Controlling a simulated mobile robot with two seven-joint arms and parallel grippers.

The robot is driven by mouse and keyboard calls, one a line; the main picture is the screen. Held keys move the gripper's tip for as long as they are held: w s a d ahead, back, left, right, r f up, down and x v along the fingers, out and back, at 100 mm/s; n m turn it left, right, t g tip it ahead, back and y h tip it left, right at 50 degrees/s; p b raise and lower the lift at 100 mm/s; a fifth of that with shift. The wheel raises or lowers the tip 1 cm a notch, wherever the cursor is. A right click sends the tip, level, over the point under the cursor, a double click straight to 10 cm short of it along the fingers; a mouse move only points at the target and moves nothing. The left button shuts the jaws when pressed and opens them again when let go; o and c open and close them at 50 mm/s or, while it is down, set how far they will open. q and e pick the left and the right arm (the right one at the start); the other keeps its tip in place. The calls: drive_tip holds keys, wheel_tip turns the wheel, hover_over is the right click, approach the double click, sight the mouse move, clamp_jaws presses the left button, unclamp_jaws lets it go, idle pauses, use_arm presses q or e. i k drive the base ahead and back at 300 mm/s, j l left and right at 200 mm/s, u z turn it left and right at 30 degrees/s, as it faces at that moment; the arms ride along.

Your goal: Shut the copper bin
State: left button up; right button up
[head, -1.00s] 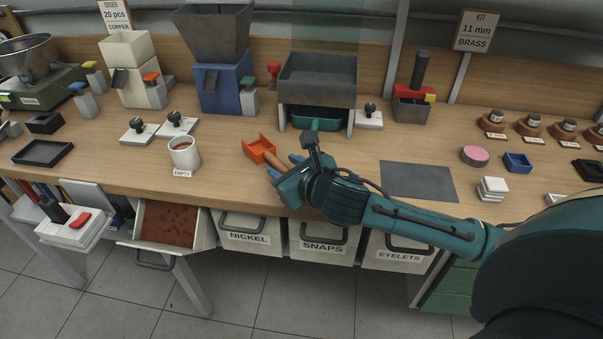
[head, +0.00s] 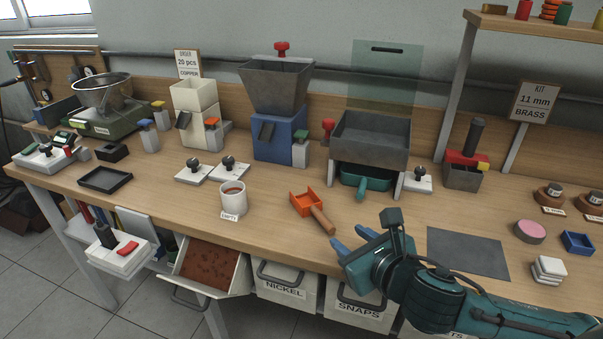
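An open bin (head: 243,278) with reddish-brown pieces inside is tipped out under the bench front at the left, its handle (head: 188,301) low on its front. I take it for the copper bin; no label on it is readable. My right gripper (head: 352,243) is over the bench's front edge, right of the bin and well apart from it. Its blue fingers are spread with nothing between them. An orange scoop (head: 306,203) with a wooden handle lies on the bench just left of the fingers. My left gripper is not in view.
A white mug (head: 233,198) stands on the bench (head: 270,222) above.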

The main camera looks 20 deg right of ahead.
sight(212, 270)
drive_tip(key=k+l, duration=0.1)
drive_tip(key=k, duration=0.4)
drive_tip(key=k+l, duration=0.1)
drive_tip(key=k, duration=0.4)
